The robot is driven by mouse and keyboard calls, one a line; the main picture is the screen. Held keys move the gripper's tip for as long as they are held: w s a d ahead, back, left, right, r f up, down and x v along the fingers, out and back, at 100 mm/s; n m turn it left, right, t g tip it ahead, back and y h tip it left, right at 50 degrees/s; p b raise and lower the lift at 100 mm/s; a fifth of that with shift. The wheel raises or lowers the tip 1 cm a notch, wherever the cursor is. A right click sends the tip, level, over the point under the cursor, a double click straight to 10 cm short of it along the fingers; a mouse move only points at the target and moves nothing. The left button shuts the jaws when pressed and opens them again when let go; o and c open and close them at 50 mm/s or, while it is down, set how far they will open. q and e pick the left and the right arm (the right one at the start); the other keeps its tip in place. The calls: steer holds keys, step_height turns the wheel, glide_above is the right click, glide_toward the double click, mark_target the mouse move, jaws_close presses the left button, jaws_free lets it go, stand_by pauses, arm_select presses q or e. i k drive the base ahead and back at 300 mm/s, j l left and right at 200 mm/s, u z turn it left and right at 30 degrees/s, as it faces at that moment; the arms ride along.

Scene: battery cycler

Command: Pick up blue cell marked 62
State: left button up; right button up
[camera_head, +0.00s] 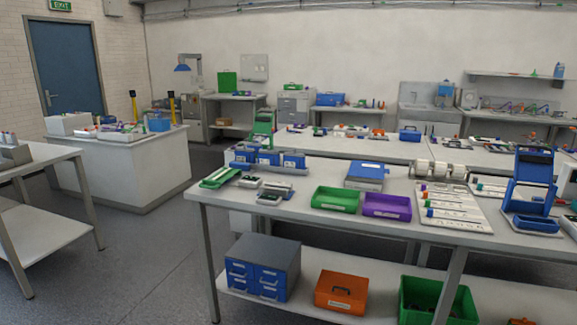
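A white tray (465,215) lies on the right half of the near workbench. Several small cells with coloured ends lie along its left side, and at least one looks blue (428,203). No marking is readable at this distance, so I cannot tell which cell is marked 62. Neither of my grippers is in view.
The near workbench (300,213) also holds a green bin (336,200), a purple bin (387,207), a blue-topped box (367,172) and a tall blue stand (531,180). Drawers and bins fill its lower shelf. Grey floor (130,262) is open at the left, between the tables.

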mark_target(240, 156)
steer(key=i+j+u, duration=0.25)
steer(key=i, duration=0.15)
steer(key=i+u, duration=0.2)
steer(key=i, duration=0.2)
steer(key=i+j+u, duration=0.25)
steer(key=i+u, duration=0.15)
steer(key=i, duration=0.4)
steer(key=i+u, duration=0.45)
steer(key=i, duration=0.3)
steer(key=i+l+u, duration=0.4)
steer(key=i, duration=0.4)
steer(key=i+j+z, duration=0.1)
steer(key=i, duration=0.35)
steer(key=i+j+z, duration=0.1)
steer(key=i, duration=0.35)
steer(key=i+z, duration=0.15)
steer(key=z, duration=0.25)
steer(key=i+z, duration=0.2)
steer(key=z, duration=0.2)
steer(key=i+j+z, duration=0.1)
steer(key=z, duration=0.3)
steer(key=i+j+z, duration=0.15)
steer(key=z, duration=0.25)
steer(key=i, duration=0.05)
